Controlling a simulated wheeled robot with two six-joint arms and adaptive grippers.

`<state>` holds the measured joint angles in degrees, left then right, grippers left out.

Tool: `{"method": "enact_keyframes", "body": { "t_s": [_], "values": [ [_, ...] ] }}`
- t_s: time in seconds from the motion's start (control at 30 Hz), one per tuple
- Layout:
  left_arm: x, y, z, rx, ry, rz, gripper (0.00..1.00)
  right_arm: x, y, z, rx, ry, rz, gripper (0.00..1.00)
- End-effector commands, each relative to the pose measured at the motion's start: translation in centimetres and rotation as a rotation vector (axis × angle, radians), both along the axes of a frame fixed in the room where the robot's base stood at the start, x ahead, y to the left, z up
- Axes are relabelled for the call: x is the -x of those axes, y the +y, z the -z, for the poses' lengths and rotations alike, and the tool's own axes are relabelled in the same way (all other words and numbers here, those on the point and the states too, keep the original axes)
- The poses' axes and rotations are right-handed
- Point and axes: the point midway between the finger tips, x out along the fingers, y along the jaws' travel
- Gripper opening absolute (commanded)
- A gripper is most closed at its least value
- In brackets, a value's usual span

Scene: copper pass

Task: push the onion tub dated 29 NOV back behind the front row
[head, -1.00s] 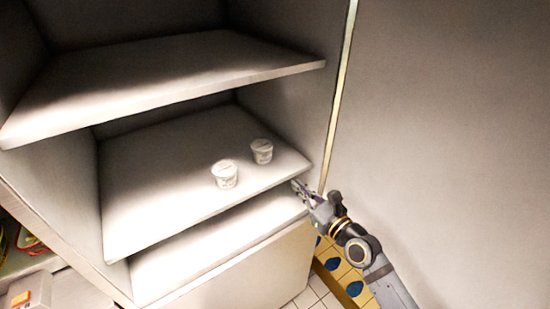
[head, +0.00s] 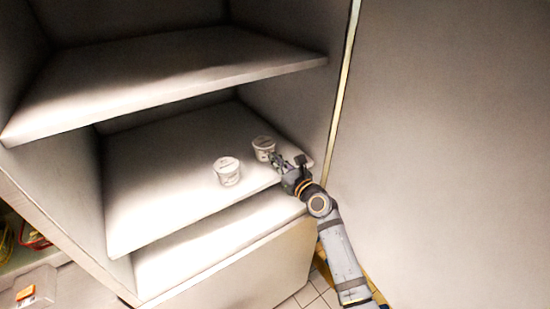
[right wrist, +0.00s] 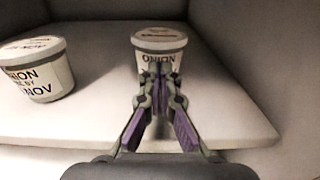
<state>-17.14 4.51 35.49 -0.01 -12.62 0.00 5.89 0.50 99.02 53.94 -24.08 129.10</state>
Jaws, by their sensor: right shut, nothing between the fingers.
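Two white lidded tubs stand upright on the middle shelf. The front tub (head: 227,171) shows at the left in the right wrist view (right wrist: 38,75), its label partly cut off but reading "ION", "BY" and "NOV". The other tub (head: 263,146) stands farther right and back; in the right wrist view (right wrist: 159,42) its label reads "ONION". Its date is hidden behind my fingers, so I cannot tell which tub is dated 29 NOV. My right gripper (head: 276,160) is shut and empty, its fingertips at the front of the right tub. I cannot tell whether they touch. My left gripper is not in view.
The middle shelf (head: 150,200) has free room left of and behind the tubs. Another shelf (head: 170,75) hangs above. The cabinet's right wall (head: 290,100) is close beside the right tub. A lower shelf (head: 190,255) lies underneath.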

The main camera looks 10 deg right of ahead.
Motion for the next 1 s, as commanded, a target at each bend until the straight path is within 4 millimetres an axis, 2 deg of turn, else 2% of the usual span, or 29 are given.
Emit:
{"method": "enact_keyframes", "body": {
  "t_s": [0.43,0.7,1.0],
  "values": [
    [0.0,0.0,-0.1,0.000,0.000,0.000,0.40,-0.7,0.2,0.0,-0.001,0.000,0.001,0.00],
    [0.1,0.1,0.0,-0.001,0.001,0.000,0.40,-3.8,1.3,0.0,-0.001,-0.001,-0.001,0.00],
    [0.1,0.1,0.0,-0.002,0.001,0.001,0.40,-4.0,1.4,0.0,0.000,0.000,-0.001,0.00]
  ]
}}
